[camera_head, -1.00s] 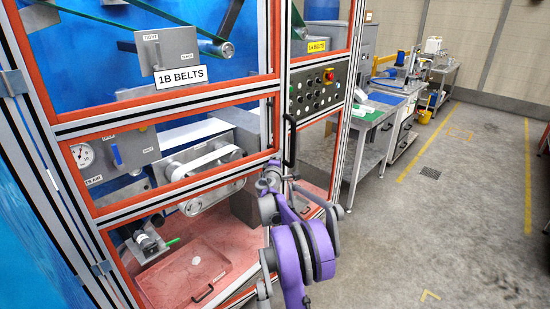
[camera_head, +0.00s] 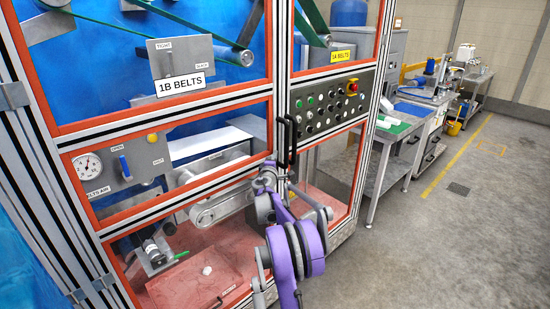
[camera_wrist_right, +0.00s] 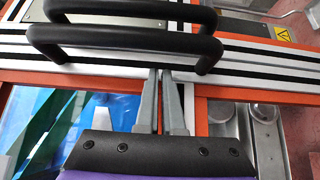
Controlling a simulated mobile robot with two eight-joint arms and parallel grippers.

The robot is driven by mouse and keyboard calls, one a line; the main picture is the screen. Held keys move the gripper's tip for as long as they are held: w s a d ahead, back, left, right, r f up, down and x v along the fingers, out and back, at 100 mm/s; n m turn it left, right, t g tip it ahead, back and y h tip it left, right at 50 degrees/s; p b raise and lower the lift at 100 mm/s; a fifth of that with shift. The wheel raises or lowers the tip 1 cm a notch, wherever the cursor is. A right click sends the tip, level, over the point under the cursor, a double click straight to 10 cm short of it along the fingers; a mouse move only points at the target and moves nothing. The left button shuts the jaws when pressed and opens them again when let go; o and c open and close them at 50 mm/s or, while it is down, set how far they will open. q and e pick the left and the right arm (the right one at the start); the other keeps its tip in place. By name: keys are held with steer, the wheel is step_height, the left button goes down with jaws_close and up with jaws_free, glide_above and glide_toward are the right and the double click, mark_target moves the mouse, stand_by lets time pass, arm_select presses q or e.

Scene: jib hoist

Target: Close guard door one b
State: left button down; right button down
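Guard door 1B is the orange-edged, clear-panelled door with the "1B BELTS" sign (camera_head: 181,84). Its right frame post (camera_head: 276,60) stands alongside the post of the neighbouring door, with no clear gap between them; the door looks shut or almost shut. Two black bar handles, door 1B's (camera_head: 281,135) and the neighbour's (camera_head: 292,140), stand side by side. My right gripper (camera_head: 267,170) is just below the handles at the post. In the right wrist view its fingers (camera_wrist_right: 161,75) are together and empty, tips at the frame below the handles (camera_wrist_right: 125,42). My left gripper is out of view.
A control panel (camera_head: 325,103) with buttons and a red stop knob is on the neighbouring door bay. A red tray (camera_head: 190,285) lies inside the machine. A metal table (camera_head: 385,137) stands to the right. The floor (camera_head: 420,255) on the right is clear.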

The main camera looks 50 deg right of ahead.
steer(key=shift+w+a+r, duration=0.2)
steer(key=shift+w+a, duration=0.05)
steer(key=shift+w, duration=0.3)
steer(key=shift+a, duration=0.1)
steer(key=s+b+v, duration=0.1)
steer(key=v, duration=0.9)
steer(key=shift+s+f+b, duration=0.15)
steer(key=shift+f+b, duration=0.1)
steer(key=shift+b, duration=0.1)
